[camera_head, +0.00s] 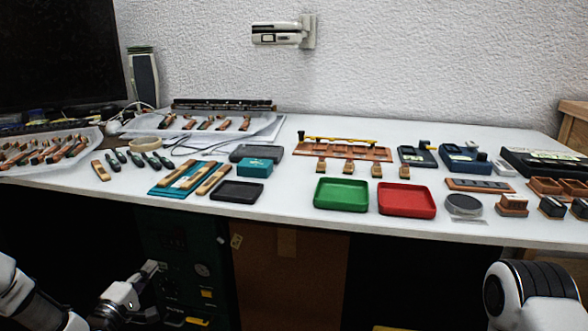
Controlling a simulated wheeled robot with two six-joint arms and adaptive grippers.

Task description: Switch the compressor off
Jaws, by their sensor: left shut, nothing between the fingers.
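A dark green cabinet with a round gauge, which looks like the compressor (213,292), stands under the table at the left. A dark panel is at its upper front, and small yellow parts are lower down. Which part is its switch, and whether it is on, is too small and dark to tell. My left gripper (153,268) is shut and empty, in front of the cabinet's left side. I cannot tell whether it touches the cabinet. Part of my right arm shows at the lower right, but its gripper is out of view.
The white table (285,210) above carries a green tray (341,194), a red tray (407,200), wooden parts and tools. Its front edge overhangs the cabinet. A brown panel (290,275) stands right of the cabinet. Dark space lies further right.

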